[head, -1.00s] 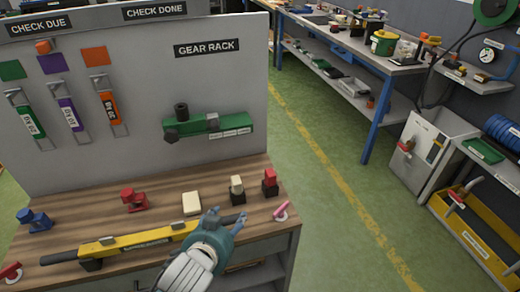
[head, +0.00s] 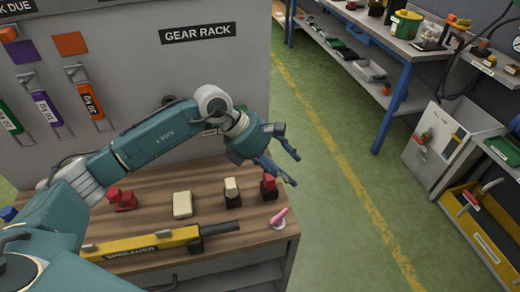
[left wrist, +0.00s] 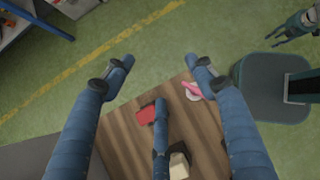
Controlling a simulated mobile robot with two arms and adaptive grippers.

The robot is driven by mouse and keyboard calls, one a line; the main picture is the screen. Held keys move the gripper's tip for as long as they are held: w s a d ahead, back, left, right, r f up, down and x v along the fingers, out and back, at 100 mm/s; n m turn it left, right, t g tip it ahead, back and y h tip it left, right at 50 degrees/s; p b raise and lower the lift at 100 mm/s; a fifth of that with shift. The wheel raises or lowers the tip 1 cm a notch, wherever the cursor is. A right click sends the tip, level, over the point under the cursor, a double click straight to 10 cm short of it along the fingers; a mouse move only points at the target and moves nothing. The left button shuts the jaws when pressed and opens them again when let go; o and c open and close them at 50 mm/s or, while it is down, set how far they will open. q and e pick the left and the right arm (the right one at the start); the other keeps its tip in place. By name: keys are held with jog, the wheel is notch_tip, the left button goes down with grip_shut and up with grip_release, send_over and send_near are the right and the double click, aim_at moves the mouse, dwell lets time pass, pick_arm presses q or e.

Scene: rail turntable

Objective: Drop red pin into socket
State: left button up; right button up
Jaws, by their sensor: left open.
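A pink-red pin (head: 280,216) leans tilted at the right front corner of the wooden bench, with a white round ring (head: 279,224) at its lower end. Whether the pin is inside the ring's hole or only resting against it I cannot tell. The pin also shows in the left wrist view (left wrist: 191,89), beside the bench edge. My left gripper (head: 292,171) is open and empty, above and behind the pin near the bench's right edge. In the left wrist view, part of my right gripper (left wrist: 290,28) shows small at the top right, its jaw state unclear.
On the bench (head: 155,215) stand a red-topped block (head: 269,187), a cream-topped block (head: 232,192), a cream block (head: 182,204), a red piece (head: 122,199) and a long yellow tool (head: 150,243). The grey gear rack panel (head: 150,90) rises behind. Green floor lies open to the right.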

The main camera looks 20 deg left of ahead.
aim_at(268, 175)
pick_arm(q)
jog(key=w+a+f+y, duration=0.1)
jog(key=w+a+y, duration=0.15)
jog(key=a, duration=0.65)
jog(key=shift+y, duration=0.45)
jog(key=p+x, duration=0.1)
jog(key=x, duration=0.5)
jog(key=s+p+x, duration=0.1)
jog(key=x, duration=0.2)
jog(key=shift+d+f+p, duration=0.15)
jog(key=shift+d+p, duration=0.1)
jog(key=shift+p, duration=0.1)
jog(key=shift+w+d+f, duration=0.15)
jog(key=shift+d+f, duration=0.05)
jog(key=shift+f, duration=0.5)
jog(key=c, duration=1)
jog(key=o, duration=0.5)
jog(key=shift+r, duration=0.1)
jog(key=c, duration=0.8)
jog(key=shift+o, duration=0.2)
